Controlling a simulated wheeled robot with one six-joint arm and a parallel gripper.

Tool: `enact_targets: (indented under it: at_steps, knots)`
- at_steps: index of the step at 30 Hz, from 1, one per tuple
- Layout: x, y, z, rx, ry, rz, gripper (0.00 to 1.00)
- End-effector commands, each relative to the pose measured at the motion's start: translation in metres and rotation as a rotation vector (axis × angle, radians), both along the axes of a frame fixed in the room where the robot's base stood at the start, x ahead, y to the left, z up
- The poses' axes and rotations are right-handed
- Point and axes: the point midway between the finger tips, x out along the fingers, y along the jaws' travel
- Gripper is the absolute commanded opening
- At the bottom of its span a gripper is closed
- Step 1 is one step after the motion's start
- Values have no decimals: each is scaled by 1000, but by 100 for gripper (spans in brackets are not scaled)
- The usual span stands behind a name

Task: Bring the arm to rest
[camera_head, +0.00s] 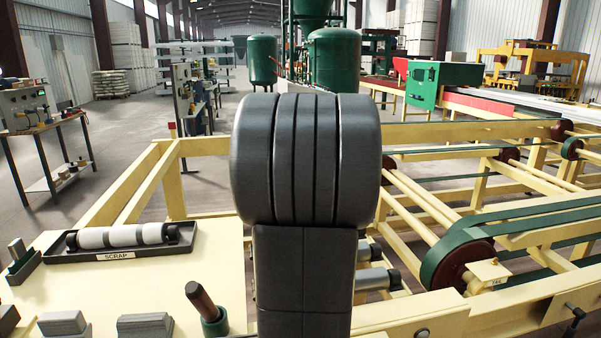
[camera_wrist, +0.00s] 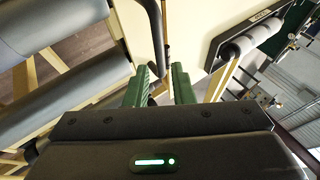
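In the wrist view, my gripper (camera_wrist: 160,80) shows two green fingers standing apart, with a gap between them. I see nothing held in the gap. A thin brown rod and a dark curved piece show beyond the fingertips; I cannot tell how far away they are. In the head view, my own dark grey arm fills the middle of the picture and hides what is behind it. The gripper itself does not show there.
A black tray labelled SCRAP (camera_head: 60,256) holds a grey and white roller (camera_head: 122,235) on the cream table (camera_head: 150,283). A brown-handled tool (camera_head: 201,300) stands in a green holder (camera_head: 215,325). Right are a conveyor with green belts (camera_head: 440,262) and cream frame; grey rollers (camera_wrist: 75,95) show in the wrist view.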

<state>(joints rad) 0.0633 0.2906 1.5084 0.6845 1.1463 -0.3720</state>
Motion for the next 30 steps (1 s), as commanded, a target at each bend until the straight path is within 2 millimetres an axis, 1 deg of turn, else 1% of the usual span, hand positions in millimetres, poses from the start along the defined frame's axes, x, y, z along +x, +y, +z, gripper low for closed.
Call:
enact_targets:
  at_steps: [3,12,14,15,21,30]
  knots:
    - [6,14,-20,-1,4,3,22]
    - [22,48,-65,-1,3,3,22]
    - [22,48,-58,-24,-6,2,22]
    - [22,49,-57,-37,-9,2,22]
    - [22,50,-58,-84,-17,1,22]
    - [22,50,-59,-94,-21,0,22]
